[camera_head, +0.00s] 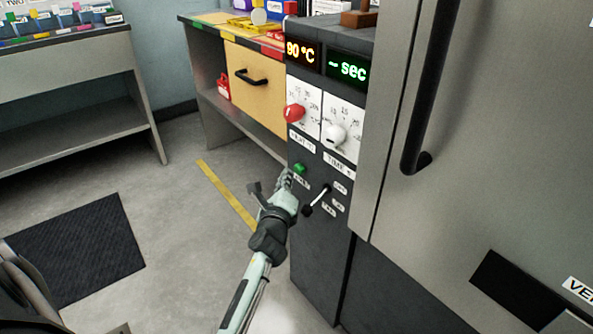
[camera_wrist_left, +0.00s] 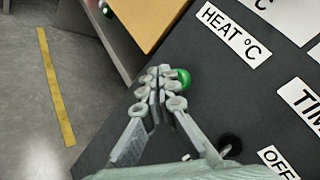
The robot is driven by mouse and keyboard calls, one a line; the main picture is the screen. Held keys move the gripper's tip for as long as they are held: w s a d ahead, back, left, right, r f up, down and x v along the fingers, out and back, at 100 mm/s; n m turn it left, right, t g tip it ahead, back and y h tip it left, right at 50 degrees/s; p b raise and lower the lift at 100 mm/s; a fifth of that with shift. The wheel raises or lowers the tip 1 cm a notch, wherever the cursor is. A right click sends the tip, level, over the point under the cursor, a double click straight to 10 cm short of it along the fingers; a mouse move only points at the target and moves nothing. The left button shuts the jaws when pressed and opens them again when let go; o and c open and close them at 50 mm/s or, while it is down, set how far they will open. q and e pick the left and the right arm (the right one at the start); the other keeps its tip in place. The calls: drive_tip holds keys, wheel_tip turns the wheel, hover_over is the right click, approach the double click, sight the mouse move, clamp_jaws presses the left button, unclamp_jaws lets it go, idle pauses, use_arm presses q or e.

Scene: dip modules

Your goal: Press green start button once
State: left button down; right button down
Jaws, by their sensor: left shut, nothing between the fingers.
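The green start button (camera_head: 300,168) sits on the dark control panel (camera_head: 330,235), below the red heat knob. My left gripper (camera_head: 287,180) is shut and empty, with its fingertips right by the button in the head view. In the left wrist view the green button (camera_wrist_left: 183,77) shows just beyond and to the right of the shut fingertips (camera_wrist_left: 160,75), partly covered by them. I cannot tell whether the tips touch it. My right gripper is not in view.
A red knob (camera_head: 294,113) and a white knob (camera_head: 335,136) are above the button, under displays reading "90 °C" and "- sec". A lever (camera_head: 316,200) is at its lower right. A steel door (camera_head: 490,130) stands at right; a wooden drawer (camera_head: 255,88) is behind.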

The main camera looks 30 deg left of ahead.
use_arm(q)
drive_tip(key=shift+w, duration=0.1)
idle(0.7)
drive_tip(key=shift+w+d, duration=0.15)
drive_tip(key=shift+w, duration=0.15)
drive_tip(key=shift+w+d, duration=0.25)
drive_tip(key=shift+w, duration=0.3)
idle(0.9)
drive_tip(key=shift+s, duration=0.1)
drive_tip(key=shift+s+a, duration=0.2)
drive_tip(key=shift+s, duration=0.25)
drive_tip(key=shift+s+a, duration=0.2)
drive_tip(key=shift+s, duration=0.25)
drive_tip(key=s, duration=0.1)
drive_tip(key=s+a, duration=0.1)
drive_tip(key=s, duration=0.1)
drive_tip(key=s+a+p, duration=0.1)
drive_tip(key=shift+s, duration=0.3)
